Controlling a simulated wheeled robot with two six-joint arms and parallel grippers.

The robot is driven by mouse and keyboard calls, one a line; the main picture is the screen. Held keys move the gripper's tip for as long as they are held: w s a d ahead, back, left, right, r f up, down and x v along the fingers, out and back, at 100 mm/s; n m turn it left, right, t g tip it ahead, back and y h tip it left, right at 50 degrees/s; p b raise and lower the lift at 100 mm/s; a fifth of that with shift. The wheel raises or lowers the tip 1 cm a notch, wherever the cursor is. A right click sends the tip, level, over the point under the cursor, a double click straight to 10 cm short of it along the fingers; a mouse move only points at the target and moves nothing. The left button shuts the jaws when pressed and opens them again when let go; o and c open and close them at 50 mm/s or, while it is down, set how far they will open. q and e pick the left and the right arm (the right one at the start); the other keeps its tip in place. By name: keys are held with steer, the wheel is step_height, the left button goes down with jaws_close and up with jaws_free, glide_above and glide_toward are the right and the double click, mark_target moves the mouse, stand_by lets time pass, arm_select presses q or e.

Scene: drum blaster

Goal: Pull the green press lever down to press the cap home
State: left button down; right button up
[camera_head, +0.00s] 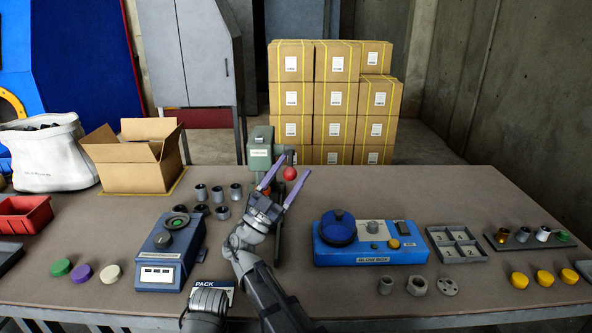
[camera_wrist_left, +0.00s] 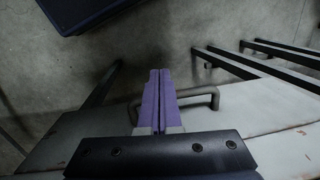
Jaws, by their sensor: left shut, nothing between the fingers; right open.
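The green press (camera_head: 260,150) stands at the back middle of the table. Its lever ends in a red ball knob (camera_head: 290,174). My right gripper (camera_head: 291,166) is open, its two purple fingers spread with the knob showing between their tips. I cannot tell whether the fingers touch it. The cap under the press cannot be made out; my arm covers much of the press's lower part. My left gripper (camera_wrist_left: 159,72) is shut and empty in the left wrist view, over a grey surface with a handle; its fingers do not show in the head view.
Several dark cups (camera_head: 217,193) stand left of the press. A blue device (camera_head: 170,255) is left of my right arm, and a blue box with a round lid (camera_head: 370,240) is right of it. An open carton (camera_head: 135,160) is at the back left. Table behind the blue box is clear.

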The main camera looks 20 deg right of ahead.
steer(key=b+v, duration=0.2)
steer(key=v, duration=0.3)
steer(key=shift+a, duration=0.1)
